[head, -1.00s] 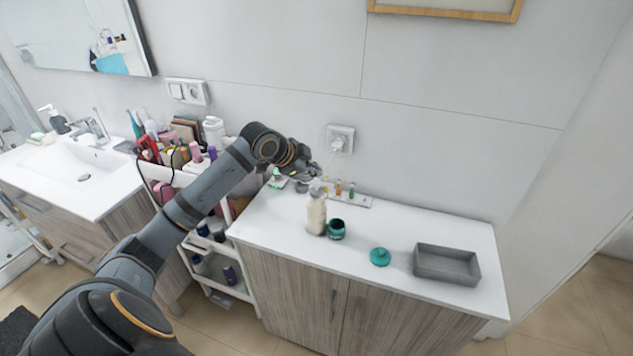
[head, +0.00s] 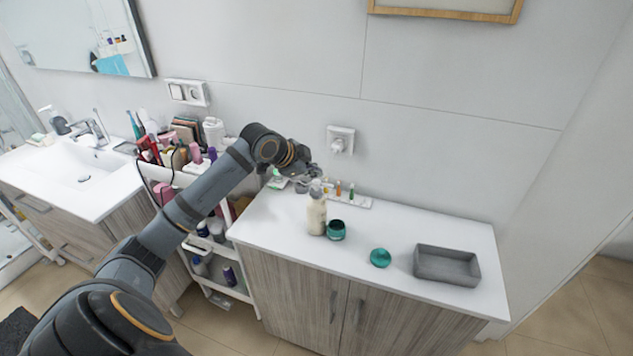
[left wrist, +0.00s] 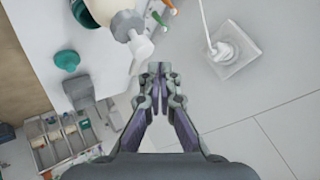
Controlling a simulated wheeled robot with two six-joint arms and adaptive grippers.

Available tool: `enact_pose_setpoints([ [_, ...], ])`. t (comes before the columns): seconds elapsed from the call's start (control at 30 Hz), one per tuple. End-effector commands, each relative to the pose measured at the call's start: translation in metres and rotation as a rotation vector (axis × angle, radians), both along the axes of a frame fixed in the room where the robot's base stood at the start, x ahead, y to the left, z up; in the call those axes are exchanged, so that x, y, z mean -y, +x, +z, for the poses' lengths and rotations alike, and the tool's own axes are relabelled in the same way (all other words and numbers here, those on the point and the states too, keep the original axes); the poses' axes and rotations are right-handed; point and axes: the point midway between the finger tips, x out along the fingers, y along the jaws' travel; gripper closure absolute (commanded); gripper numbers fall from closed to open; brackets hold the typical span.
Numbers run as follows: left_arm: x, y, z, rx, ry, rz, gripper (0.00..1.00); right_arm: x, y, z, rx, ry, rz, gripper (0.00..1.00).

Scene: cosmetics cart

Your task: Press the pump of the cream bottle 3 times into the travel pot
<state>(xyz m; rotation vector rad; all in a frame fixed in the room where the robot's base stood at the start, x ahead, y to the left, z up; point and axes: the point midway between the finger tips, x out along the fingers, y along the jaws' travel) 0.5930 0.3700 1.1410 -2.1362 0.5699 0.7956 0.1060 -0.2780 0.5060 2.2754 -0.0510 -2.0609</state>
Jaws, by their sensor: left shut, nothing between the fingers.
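The cream bottle (head: 316,216), pale with a white pump top, stands upright on the white counter. Its pump head (left wrist: 141,46) shows in the left wrist view. The open teal travel pot (head: 337,230) stands close beside the bottle, on its right; it also shows at the top edge of the left wrist view (left wrist: 88,14). A teal lid (head: 380,257) lies apart, further right. My left gripper (head: 317,171) is shut and empty, close above and behind the pump; its fingertips (left wrist: 154,69) point toward the pump head. I cannot tell whether they touch it. My right gripper is out of view.
A grey tray (head: 447,266) sits at the counter's right. A small rack with little bottles (head: 350,197) stands behind the cream bottle. A crowded white cart (head: 222,262) stands left of the counter. A wall socket with plug (head: 340,141) is behind. The right front counter is mostly clear.

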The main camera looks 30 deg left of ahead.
Motion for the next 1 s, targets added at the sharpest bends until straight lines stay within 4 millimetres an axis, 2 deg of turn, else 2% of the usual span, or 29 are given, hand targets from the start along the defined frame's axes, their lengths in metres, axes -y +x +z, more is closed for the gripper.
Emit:
enact_pose_setpoints([
  [0.3, 0.0, 0.0, -0.008, 0.0, 0.0, 0.0, 1.0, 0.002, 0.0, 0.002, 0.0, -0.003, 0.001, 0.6],
  [1.0, 0.0, 0.0, -0.013, -0.001, 0.001, 0.001, 1.0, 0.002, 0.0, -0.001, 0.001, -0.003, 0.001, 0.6],
])
